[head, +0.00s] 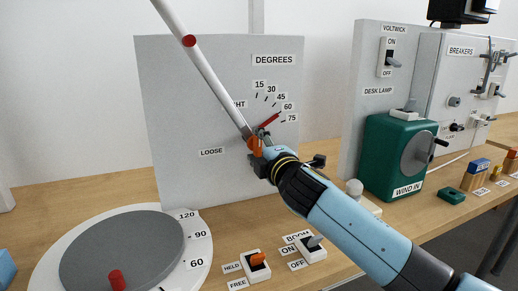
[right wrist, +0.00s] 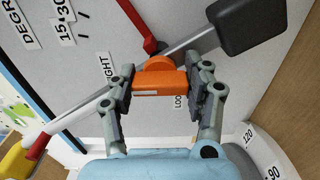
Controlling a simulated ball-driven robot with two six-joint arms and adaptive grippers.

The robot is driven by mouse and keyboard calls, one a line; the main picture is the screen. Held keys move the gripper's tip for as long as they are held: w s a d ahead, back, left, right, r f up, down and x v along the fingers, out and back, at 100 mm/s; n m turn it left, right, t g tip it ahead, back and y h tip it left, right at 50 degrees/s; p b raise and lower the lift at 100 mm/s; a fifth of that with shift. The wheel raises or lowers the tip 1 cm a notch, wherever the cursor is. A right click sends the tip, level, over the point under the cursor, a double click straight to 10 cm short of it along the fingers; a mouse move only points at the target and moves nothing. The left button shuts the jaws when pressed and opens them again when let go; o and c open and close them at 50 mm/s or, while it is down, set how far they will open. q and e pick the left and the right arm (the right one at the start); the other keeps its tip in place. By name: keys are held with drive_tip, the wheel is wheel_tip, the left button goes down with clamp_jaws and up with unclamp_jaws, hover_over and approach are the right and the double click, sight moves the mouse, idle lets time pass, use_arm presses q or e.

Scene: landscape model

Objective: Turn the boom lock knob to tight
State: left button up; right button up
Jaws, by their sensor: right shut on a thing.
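The orange boom lock knob (head: 254,142) sits on the grey panel (head: 200,80) at the foot of the white boom (head: 214,83), mostly hidden by my gripper in the head view. My right gripper (head: 258,158) is shut on it. In the right wrist view the knob (right wrist: 160,80) lies between both fingers of the gripper (right wrist: 163,88), with a pale mark on its bar. The TIGHT label (head: 240,104) is partly covered by the boom; the LOOSE label (head: 211,152) is lower left. I cannot tell exactly where the knob points. My left gripper is not in view.
A red pointer (head: 269,121) lies near 60 on the degree scale. A dark block (right wrist: 262,27) is on the boom's other end. A grey turntable (head: 120,255), HELD/FREE switch (head: 256,264), BOOM switch (head: 311,248) and green winch (head: 390,155) stand on the bench.

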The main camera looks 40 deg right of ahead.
drive_tip(key=shift+f, duration=0.1)
idle(0.3)
drive_tip(key=o, duration=1.2)
drive_tip(key=shift+s, duration=0.1)
drive_tip(key=v, duration=1.1)
drive_tip(key=shift+s, duration=0.4)
